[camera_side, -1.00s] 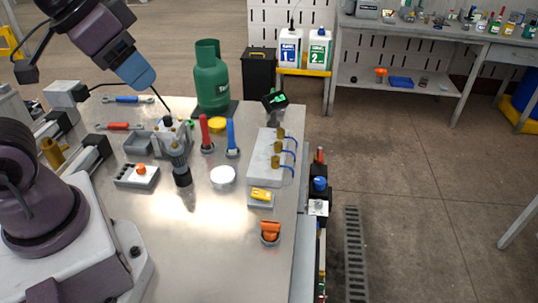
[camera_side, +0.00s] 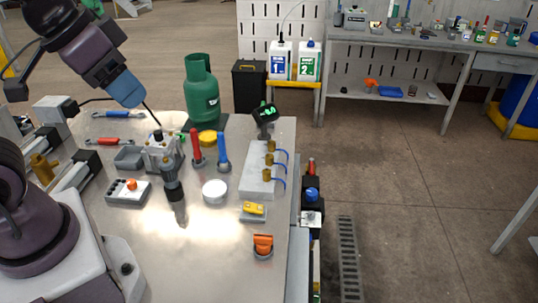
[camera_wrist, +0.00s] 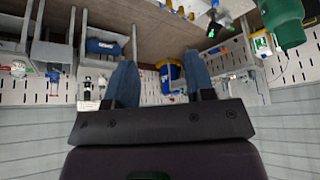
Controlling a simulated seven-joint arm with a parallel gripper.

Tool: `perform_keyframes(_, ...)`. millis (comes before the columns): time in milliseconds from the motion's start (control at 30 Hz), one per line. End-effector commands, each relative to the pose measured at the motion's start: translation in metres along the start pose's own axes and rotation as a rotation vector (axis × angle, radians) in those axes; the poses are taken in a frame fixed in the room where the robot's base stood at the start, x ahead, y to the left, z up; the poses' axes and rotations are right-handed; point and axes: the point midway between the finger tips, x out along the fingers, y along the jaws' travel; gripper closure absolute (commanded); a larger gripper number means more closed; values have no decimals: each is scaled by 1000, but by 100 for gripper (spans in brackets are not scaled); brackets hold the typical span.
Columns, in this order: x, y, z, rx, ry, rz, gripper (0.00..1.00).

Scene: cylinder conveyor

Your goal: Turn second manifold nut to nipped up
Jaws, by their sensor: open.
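The manifold is a pale grey block (camera_side: 256,179) near the table's right edge in the side view. Three brass nuts stand in a row on it, each with a blue curved piece at its right. The middle nut (camera_side: 269,160) is the second from either end; its tightness cannot be read. Brass pieces (camera_wrist: 181,11) show small at the top of the wrist view. My gripper (camera_side: 128,90) is high at the upper left, well away from the manifold. In the wrist view its blue fingers (camera_wrist: 161,80) are apart with nothing held between them.
A green gas cylinder (camera_side: 201,95) stands behind the table's middle. A yellow device (camera_side: 253,209) lies in front.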

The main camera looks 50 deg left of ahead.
Motion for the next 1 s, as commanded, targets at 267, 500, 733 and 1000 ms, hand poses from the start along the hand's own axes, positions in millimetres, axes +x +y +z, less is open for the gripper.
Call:
perform_keyframes(267, 46, -8, -26, -29, -216, -17, 51)
perform_keyframes(500, 108, -20, -82, -101, -369, -36, 51)
perform_keyframes(733, 194, -35, -124, -211, -481, -57, 51)
perform_keyframes(1000, 297, -52, -157, -374, -536, -93, 51)
